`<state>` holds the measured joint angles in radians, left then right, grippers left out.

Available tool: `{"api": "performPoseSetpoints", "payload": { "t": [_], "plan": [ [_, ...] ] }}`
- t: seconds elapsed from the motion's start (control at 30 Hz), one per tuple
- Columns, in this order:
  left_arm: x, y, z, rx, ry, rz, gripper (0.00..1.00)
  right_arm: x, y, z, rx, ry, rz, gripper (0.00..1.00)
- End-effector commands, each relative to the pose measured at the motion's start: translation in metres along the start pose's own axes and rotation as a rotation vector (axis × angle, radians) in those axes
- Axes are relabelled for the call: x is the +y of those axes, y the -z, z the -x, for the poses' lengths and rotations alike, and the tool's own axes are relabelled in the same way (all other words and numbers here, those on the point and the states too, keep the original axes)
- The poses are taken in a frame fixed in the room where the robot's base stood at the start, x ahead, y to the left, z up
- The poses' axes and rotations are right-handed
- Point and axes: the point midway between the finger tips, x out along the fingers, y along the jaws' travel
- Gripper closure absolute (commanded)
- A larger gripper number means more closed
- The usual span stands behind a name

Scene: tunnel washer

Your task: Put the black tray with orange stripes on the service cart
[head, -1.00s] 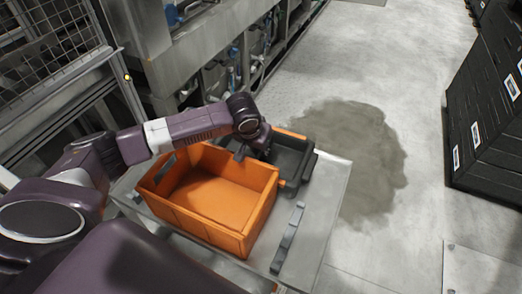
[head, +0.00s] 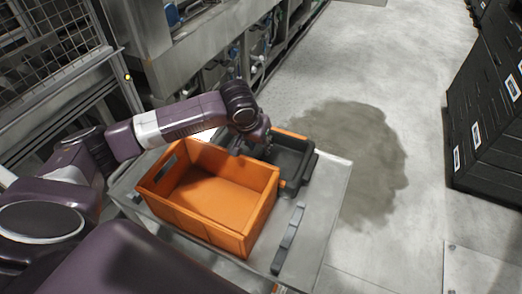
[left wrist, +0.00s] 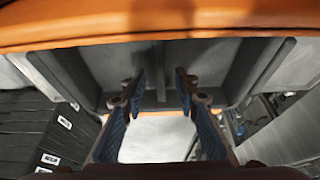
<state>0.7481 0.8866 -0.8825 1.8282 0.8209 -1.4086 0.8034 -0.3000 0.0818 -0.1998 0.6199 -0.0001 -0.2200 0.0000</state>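The black tray with an orange stripe (head: 299,165) rests on the far right corner of the grey service cart (head: 313,225), just behind an orange crate. It also shows as a dark, ribbed surface in the left wrist view (left wrist: 215,62). My left gripper (head: 242,148) is at the tray's near left side, between tray and crate; my arm and the crate partly hide its fingers. In the left wrist view the two fingers (left wrist: 158,88) stand apart with a clear gap and the tray behind them. Whether they touch it I cannot tell. My right gripper is out of view.
The open, empty orange crate (head: 208,194) fills the middle of the cart. Stacked black crates (head: 490,130) stand at the right. A wet patch (head: 360,150) marks the otherwise clear floor.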

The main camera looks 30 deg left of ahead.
Motion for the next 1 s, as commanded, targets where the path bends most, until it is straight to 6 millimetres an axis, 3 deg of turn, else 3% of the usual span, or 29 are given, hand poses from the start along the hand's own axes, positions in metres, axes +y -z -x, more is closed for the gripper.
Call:
{"api": "performPoseSetpoints", "payload": {
  "t": [0.1, 0.33, 0.5, 0.83, 1.0],
  "plan": [
    [0.000, 0.002, 0.028, 0.006, -0.001, -0.001, 0.71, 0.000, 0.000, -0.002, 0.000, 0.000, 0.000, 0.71],
    [0.000, 0.001, 0.065, 0.003, -0.001, -0.001, 0.71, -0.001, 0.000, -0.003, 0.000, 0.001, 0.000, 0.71],
    [0.000, 0.001, 0.074, 0.001, 0.000, 0.000, 0.71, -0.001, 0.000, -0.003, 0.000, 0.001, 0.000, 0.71],
    [0.000, 0.001, 0.076, 0.001, 0.000, 0.000, 0.71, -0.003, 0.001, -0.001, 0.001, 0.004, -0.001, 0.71],
    [0.000, 0.009, 0.096, 0.001, 0.000, -0.001, 0.71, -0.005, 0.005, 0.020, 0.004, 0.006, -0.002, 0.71]
  ]
}}
